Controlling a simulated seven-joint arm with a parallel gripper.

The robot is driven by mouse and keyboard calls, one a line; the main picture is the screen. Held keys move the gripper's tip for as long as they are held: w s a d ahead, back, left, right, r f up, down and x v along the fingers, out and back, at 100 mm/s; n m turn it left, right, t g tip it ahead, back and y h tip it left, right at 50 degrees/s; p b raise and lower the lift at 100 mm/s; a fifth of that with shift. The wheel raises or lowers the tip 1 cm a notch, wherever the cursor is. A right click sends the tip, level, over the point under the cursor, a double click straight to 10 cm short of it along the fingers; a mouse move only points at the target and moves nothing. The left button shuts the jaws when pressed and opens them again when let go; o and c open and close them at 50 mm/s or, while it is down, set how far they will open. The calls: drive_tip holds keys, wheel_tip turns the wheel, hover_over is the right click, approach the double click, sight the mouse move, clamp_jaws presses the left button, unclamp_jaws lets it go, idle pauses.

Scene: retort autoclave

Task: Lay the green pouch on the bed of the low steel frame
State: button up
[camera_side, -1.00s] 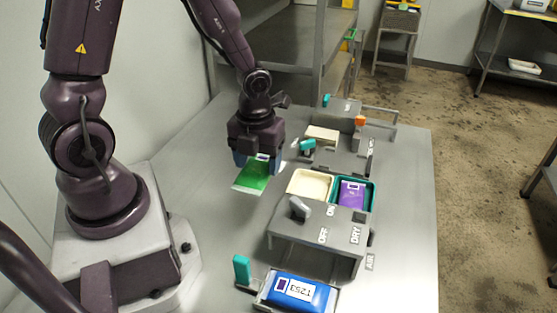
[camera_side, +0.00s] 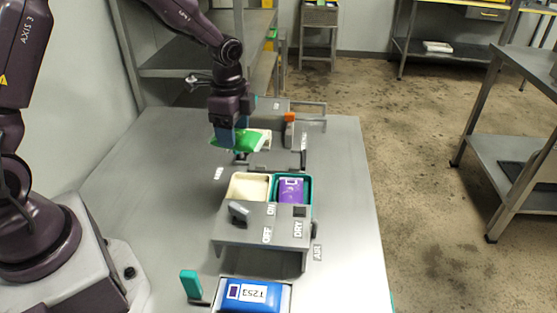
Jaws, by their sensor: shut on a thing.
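My gripper (camera_side: 232,127) is shut on the green pouch (camera_side: 237,142) and holds it roughly level. The pouch is in front of the far grey steel fixture (camera_side: 268,158), which has a cream block (camera_side: 263,134) and an orange knob (camera_side: 289,117). The pouch overlaps this fixture in the picture and hides part of it. I cannot tell whether the pouch touches it, or for sure which fixture is the low steel frame.
Nearer stands a grey stand (camera_side: 262,230) with ON, OFF and DRY labels. By it are a cream tray (camera_side: 232,190) and a teal tray (camera_side: 307,183) with a purple pouch (camera_side: 291,190). A blue pouch (camera_side: 252,296) lies in front, beside a teal lever (camera_side: 190,284). The table's left side is clear.

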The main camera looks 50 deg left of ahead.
drive_tip(key=shift+r+n, duration=0.1)
drive_tip(key=shift+n, duration=0.9)
drive_tip(key=shift+w+a, duration=0.1)
drive_tip(key=shift+w, duration=0.1)
drive_tip(key=w+a+f, duration=0.1)
drive_tip(key=w+f, duration=0.3)
drive_tip(key=w, duration=0.4)
hover_over(276, 160)
drive_tip(key=f, duration=0.5)
drive_tip(key=shift+s+d, duration=0.15)
drive_tip(key=shift+s, duration=0.15)
drive_tip(key=shift+w+f, duration=0.4)
drive_tip(key=shift+f, duration=1.6)
